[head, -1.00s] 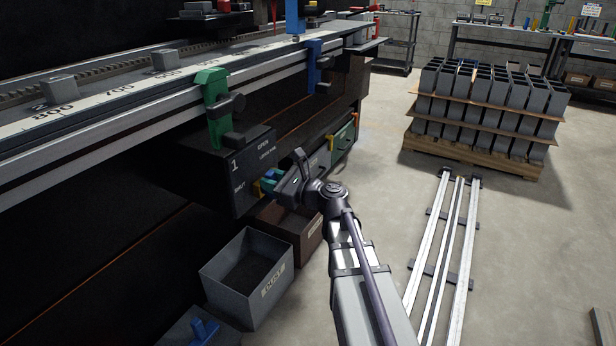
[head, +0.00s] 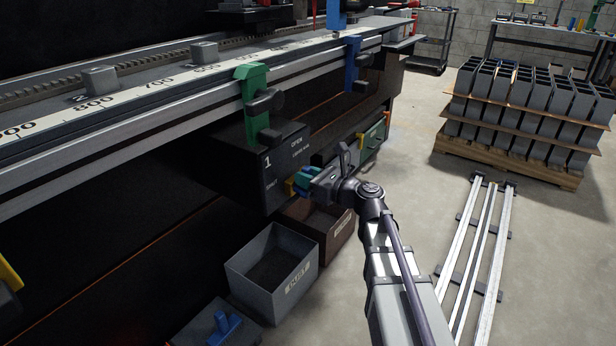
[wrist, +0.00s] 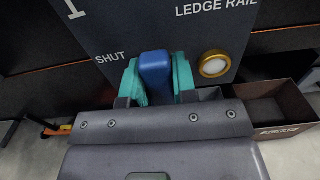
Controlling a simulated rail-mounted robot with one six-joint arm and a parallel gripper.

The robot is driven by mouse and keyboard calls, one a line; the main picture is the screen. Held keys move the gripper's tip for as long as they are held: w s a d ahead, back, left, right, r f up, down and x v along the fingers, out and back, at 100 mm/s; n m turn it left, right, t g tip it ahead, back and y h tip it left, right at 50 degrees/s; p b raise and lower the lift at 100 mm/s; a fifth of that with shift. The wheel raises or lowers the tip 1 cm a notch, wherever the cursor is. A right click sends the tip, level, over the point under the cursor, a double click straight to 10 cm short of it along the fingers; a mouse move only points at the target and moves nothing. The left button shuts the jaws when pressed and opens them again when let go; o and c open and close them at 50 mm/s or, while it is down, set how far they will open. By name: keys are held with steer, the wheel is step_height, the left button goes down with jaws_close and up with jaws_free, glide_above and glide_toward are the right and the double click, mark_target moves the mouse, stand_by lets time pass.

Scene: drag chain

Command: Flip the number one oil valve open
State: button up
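The number one valve box (head: 250,165) is a dark box under the bench ledge, marked "1", "OPEN" and "SHUT" in the head view. Its face (wrist: 125,30) fills the top of the wrist view. The blue valve handle (wrist: 155,72) stands out from this face, right of the word "SHUT". My gripper (wrist: 157,82) has its teal fingers on both sides of the handle, with no clear gap. My gripper (head: 305,183) also shows at the box in the head view. The handle's base is hidden.
A round brass-rimmed light (wrist: 214,64) sits right of the handle. A green clamp (head: 254,100) hangs above the box. A grey bin (head: 270,265) and a brown bin (head: 325,228) stand below. Floor rails (head: 480,240) and a loaded pallet (head: 525,115) lie to the right.

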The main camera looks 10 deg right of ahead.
steer(key=o, duration=0.5)
steer(key=shift+c, duration=0.2)
steer(key=shift+d, duration=0.1)
steer(key=v, duration=1)
steer(key=shift+s+d, duration=0.2)
steer(key=shift+s, duration=0.05)
